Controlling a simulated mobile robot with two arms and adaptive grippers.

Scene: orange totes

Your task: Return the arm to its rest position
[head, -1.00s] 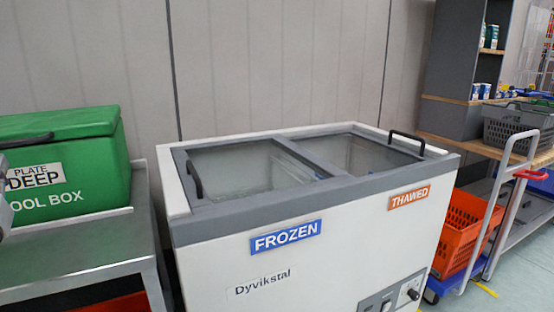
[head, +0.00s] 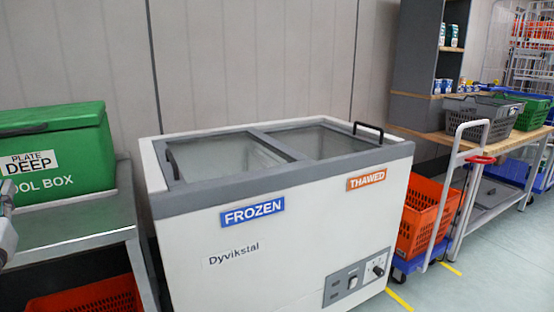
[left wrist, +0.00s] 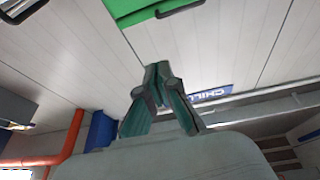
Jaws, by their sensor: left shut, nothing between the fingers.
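My left gripper (left wrist: 158,85) shows in the left wrist view with its two fingertips together and nothing between them. In the head view only a small grey part of my left arm shows at the left edge, beside the green cool box (head: 62,155). The gripper's fingers are not clear there. My right gripper is in neither view. The green cool box, labelled "PLATE DEEP", has its lid shut and sits on a metal table (head: 85,232). A green edge with a dark handle (left wrist: 165,10) shows at the top of the left wrist view.
A white chest freezer (head: 290,235) with "FROZEN" and "THAWED" labels stands in front of me, its glass lids shut. An orange tote (head: 425,215) sits on a blue dolly to the right. A wooden table (head: 440,125) holds baskets. Floor at the lower right is clear.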

